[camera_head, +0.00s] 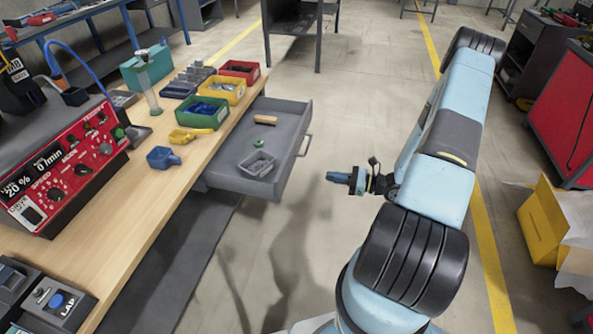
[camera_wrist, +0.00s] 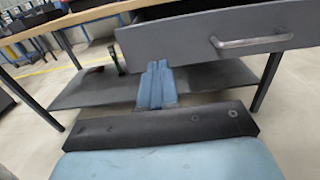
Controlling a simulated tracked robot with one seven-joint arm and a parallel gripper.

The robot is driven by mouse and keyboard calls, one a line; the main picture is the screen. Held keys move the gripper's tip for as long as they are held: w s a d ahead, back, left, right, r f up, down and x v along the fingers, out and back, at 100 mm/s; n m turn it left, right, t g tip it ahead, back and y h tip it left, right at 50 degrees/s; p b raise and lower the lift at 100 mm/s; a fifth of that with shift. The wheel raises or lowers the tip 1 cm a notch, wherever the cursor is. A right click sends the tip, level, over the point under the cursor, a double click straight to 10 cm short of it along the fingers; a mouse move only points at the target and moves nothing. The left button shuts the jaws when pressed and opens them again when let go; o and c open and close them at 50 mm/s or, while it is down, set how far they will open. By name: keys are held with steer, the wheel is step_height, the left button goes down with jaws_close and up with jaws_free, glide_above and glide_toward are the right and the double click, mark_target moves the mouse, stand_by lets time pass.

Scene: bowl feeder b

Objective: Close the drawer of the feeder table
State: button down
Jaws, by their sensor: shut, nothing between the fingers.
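The grey drawer (camera_head: 237,187) of the feeder table (camera_head: 150,190) is pulled out to the right. Inside it lie a small grey bin (camera_head: 257,163), a green piece (camera_head: 259,143) and a wooden-handled item (camera_head: 265,120). Its bar handle (camera_head: 305,146) is on the front panel. In the wrist view the drawer front (camera_wrist: 180,38) and handle (camera_wrist: 250,42) fill the upper right. My gripper (camera_head: 331,177) is shut and empty, to the right of the drawer front and apart from it. In the wrist view its blue fingers (camera_wrist: 156,72) point toward the table, near the drawer front's lower edge.
The tabletop holds a red control box (camera_head: 65,165), a green bin (camera_head: 201,112), a yellow bin (camera_head: 222,90) and a red bin (camera_head: 239,71). A lower shelf (camera_wrist: 85,87) lies under the table. Bare floor (camera_head: 290,240) surrounds my gripper. A yellow box (camera_head: 545,220) stands at right.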

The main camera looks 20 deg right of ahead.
glide_toward(286, 168)
steer(key=x, duration=0.5)
steer(key=shift+w+a+f, duration=0.1)
steer(key=shift+w, duration=0.05)
steer(key=shift+w+a, duration=0.35)
steer(key=shift+a, duration=0.2)
steer(key=shift+w, duration=0.1)
